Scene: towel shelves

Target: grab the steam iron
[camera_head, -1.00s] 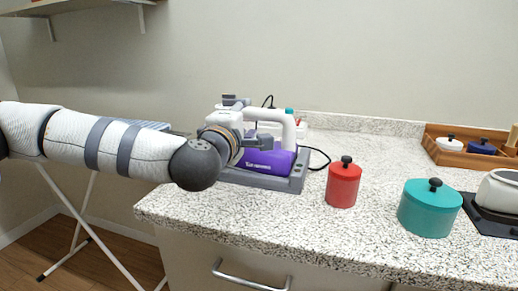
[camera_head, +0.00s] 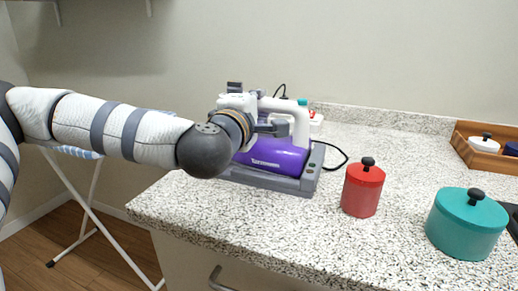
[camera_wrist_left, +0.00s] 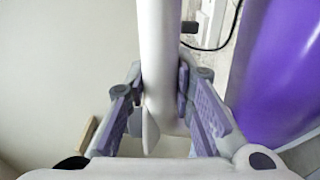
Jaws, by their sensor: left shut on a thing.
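The steam iron (camera_head: 274,155) has a purple body and a white handle (camera_head: 299,122). It sits on a grey base (camera_head: 312,172) on the speckled counter. My left gripper (camera_head: 277,129) reaches in from the left and is at the handle. In the left wrist view my left gripper (camera_wrist_left: 163,100) has its two fingers on either side of the white handle (camera_wrist_left: 160,60), shut on it. The purple body (camera_wrist_left: 275,75) is at the right of that view. My right gripper is not seen.
A red canister (camera_head: 362,190) and a teal pot (camera_head: 466,224) stand on the counter (camera_head: 270,220) to the right. A black cord (camera_head: 340,155) runs behind the iron. A wooden tray (camera_head: 462,150) is at the back right. An ironing board's legs (camera_head: 95,215) stand at the left.

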